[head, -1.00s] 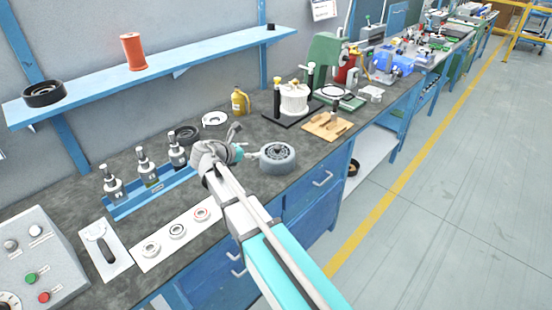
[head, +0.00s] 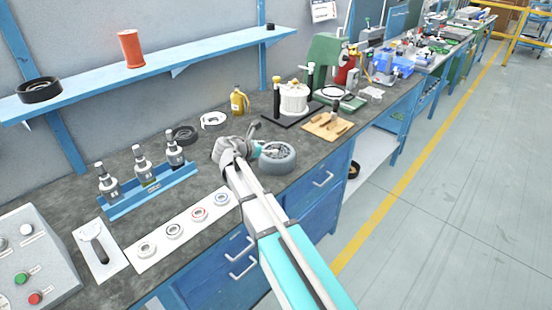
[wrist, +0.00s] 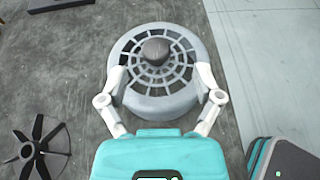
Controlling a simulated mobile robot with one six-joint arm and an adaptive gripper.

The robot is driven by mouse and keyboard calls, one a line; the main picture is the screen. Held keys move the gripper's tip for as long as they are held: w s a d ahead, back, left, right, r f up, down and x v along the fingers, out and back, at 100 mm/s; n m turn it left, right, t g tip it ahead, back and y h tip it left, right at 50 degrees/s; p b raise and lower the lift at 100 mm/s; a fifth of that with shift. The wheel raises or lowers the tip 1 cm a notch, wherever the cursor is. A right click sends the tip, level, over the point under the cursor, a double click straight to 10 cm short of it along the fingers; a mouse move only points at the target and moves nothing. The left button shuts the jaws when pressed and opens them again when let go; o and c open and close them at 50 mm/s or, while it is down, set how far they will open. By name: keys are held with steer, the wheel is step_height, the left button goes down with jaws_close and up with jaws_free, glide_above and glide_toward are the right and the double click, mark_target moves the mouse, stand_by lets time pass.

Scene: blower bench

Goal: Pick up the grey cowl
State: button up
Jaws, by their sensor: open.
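The grey cowl (head: 280,160) is a round grey ring with a spoked grille, lying on the dark bench top just right of my gripper (head: 257,150) in the head view. In the wrist view the cowl (wrist: 152,106) lies below my gripper (wrist: 160,72), with a dark round knob at its middle. My fingers are open, one at the left and one at the right side of the cowl. I cannot tell whether they touch it. In the head view my wrist hides part of the fingers.
A black bladed fan (wrist: 36,148) lies left of the cowl in the wrist view. A wooden block (head: 328,127) and a stand with a white coil (head: 293,100) are behind the cowl. A white strip with several rings (head: 186,229) lies left. The bench edge is near on the right.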

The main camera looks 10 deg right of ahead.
mark_target(274, 148)
steer(key=shift+d+f, duration=0.1)
steer(key=shift+d, duration=0.05)
steer(key=b+x, duration=0.1)
steer(key=x, duration=0.1)
steer(key=b+x, duration=0.1)
steer(key=x, duration=0.1)
steer(key=shift+w+f, duration=0.2)
steer(key=shift+f, duration=0.05)
steer(key=shift+w+d+f, duration=0.1)
steer(key=shift+w+d, duration=0.1)
steer(key=shift+c, duration=0.2)
stand_by(0.4)
jaws_close()
